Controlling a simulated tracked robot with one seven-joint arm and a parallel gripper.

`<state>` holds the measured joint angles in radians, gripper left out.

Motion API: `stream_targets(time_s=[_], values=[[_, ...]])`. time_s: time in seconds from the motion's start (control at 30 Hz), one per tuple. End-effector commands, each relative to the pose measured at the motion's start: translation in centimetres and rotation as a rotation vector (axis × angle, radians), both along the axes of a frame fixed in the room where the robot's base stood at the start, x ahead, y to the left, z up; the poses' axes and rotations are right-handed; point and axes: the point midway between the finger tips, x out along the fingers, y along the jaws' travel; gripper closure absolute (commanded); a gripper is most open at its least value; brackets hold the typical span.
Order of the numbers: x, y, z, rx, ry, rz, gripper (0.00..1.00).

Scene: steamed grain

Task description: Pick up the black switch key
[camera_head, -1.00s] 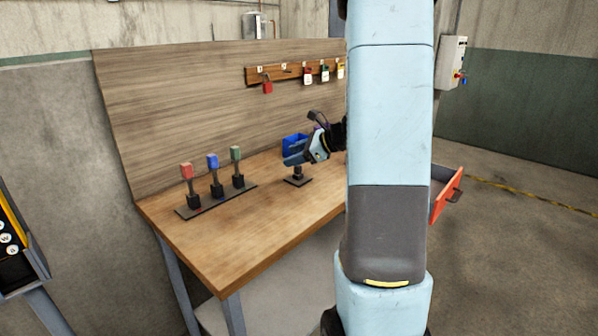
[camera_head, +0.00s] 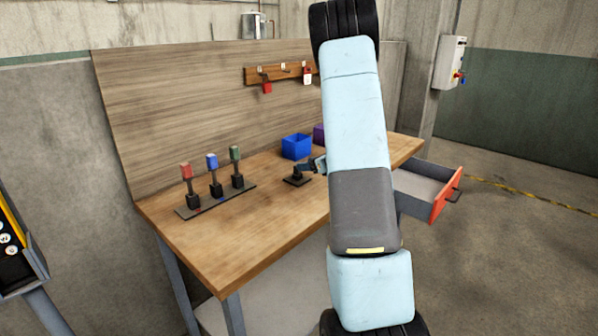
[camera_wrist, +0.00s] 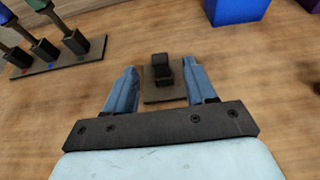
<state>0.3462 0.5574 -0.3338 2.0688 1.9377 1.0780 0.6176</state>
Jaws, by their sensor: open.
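The black switch key (camera_head: 297,171) stands upright on a small dark square plate (camera_head: 297,182) on the workbench. In the wrist view the black key (camera_wrist: 162,68) shows between the two blue fingers of my gripper (camera_wrist: 162,78), with the plate (camera_wrist: 163,97) under it. The fingers are apart, with a gap on each side of the key. In the head view my gripper (camera_head: 317,165) is low, just right of the key, and mostly hidden behind my arm.
A rack (camera_head: 216,203) with red, blue and green switch keys stands left on the workbench (camera_head: 240,238). A blue bin (camera_head: 296,147) and a purple bin (camera_head: 319,133) stand behind. Padlocks hang on a wall rail (camera_head: 285,72). An open drawer (camera_head: 428,190) juts out right.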

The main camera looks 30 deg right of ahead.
Motion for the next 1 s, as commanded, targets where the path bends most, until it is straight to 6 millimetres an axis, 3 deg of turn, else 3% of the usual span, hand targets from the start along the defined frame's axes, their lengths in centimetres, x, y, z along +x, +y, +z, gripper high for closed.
stream_targets(time_s=[0.37, 0.7, 0.93, 1.0], values=[[1.9, 0.7, -1.0, 0.0, 0.002, 0.001, 0.45], [5.4, 1.9, -2.8, 0.0, 0.001, 0.0, 0.45], [5.6, 1.9, -2.9, -0.001, 0.001, -0.001, 0.45], [5.6, 1.9, -2.9, -0.001, 0.001, -0.001, 0.5]])
